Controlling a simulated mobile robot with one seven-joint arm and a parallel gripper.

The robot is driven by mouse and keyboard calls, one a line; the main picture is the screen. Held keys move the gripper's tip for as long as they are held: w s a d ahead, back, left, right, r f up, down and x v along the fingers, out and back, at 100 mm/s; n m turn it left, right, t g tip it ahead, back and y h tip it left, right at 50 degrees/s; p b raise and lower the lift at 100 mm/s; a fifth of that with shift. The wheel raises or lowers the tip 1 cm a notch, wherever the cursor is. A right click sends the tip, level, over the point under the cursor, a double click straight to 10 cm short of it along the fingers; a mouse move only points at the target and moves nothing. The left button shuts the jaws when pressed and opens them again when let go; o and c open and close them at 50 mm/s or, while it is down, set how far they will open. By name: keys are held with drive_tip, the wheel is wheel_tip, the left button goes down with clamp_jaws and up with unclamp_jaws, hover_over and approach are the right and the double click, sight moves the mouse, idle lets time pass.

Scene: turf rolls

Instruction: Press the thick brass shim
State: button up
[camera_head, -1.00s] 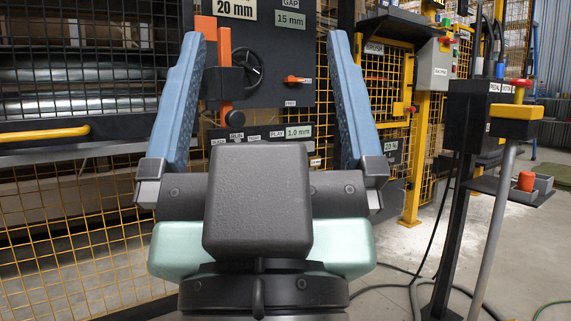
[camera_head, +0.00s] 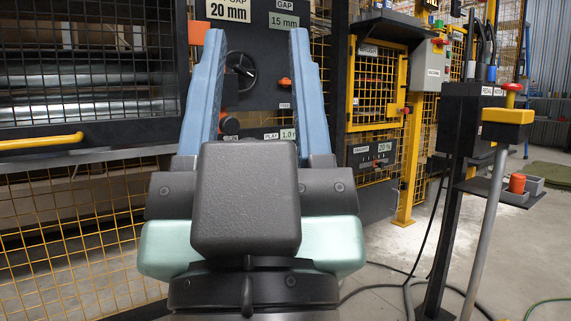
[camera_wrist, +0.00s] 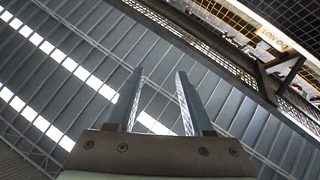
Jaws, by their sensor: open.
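I cannot make out a brass shim in either view. My gripper (camera_head: 256,36) is open and empty, raised in front of a dark control panel (camera_head: 262,85). Its two blue fingers point up in the head view and hide parts of the panel. In the wrist view my gripper (camera_wrist: 160,72) also shows spread, with nothing between the fingers. The panel carries a "20 mm" label (camera_head: 228,9), a "15 mm" gap display (camera_head: 284,21), a round handwheel (camera_head: 240,72) and a small orange-red knob (camera_head: 284,82).
A mesh guard with a yellow bar (camera_head: 40,142) stands at left. A yellow-framed mesh gate (camera_head: 378,85) is right of the panel. Farther right are a yellow box with a red button (camera_head: 508,115) on a pole and a tray with an orange cup (camera_head: 517,183). Hoses lie on the floor.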

wheel_tip(320, 180, up, 8)
drive_tip(key=p, duration=0.7)
drive_tip(key=shift+r, duration=0.2)
drive_tip(key=c, duration=0.7)
wheel_tip(320, 180, up, 23)
drive_tip(key=p, duration=2.2)
drive_tip(key=shift+f+p, duration=0.15)
drive_tip(key=shift+p, duration=0.25)
clamp_jaws()
drive_tip(key=shift+f, duration=0.15)
drive_tip(key=shift+w, duration=0.1)
